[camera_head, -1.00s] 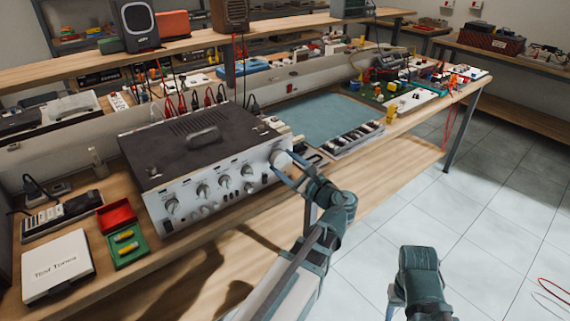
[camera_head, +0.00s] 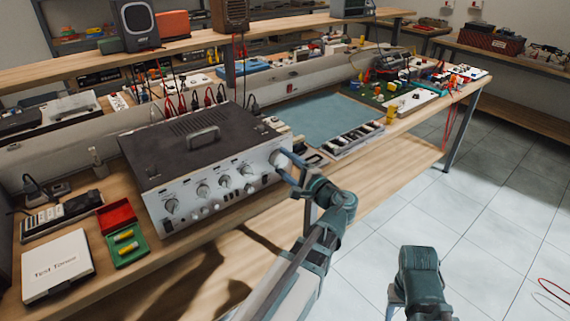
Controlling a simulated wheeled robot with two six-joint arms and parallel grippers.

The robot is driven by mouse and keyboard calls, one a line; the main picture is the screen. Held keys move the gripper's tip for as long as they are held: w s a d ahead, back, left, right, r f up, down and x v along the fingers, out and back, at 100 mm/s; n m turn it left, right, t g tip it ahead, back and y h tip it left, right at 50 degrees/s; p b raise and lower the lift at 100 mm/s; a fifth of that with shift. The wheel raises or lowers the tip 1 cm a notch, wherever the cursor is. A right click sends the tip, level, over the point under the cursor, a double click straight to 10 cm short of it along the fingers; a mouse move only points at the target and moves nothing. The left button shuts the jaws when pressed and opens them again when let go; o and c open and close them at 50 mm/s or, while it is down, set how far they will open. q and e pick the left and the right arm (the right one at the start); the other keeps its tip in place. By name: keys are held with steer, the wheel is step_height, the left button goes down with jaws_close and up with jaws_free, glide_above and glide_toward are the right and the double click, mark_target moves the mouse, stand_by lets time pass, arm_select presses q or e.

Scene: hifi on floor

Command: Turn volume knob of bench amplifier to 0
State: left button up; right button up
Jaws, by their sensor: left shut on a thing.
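The bench amplifier (camera_head: 205,165) stands on the wooden bench, with a dark top, a handle and a silver front panel. Its large volume knob (camera_head: 280,158) is at the right end of the front. My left gripper (camera_head: 286,162) is at this knob, its fingers closed around it. The fingers partly hide the knob, and I cannot read its setting. Several smaller knobs (camera_head: 203,190) run along the panel to the left. My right gripper (camera_head: 395,300) hangs low over the floor, mostly hidden behind its own arm; its jaw state does not show.
A red tray (camera_head: 116,214), a green tray (camera_head: 128,247) and a white "Test Tones" box (camera_head: 57,266) lie left of the amplifier. A blue mat (camera_head: 318,122) and a strip of parts (camera_head: 354,140) lie to its right. Bare bench lies in front.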

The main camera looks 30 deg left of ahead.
arm_select(q)
steer(key=shift+n, duration=0.5)
steer(key=o, duration=1.4)
steer(key=shift+c, duration=0.2)
steer(key=shift+s, duration=0.1)
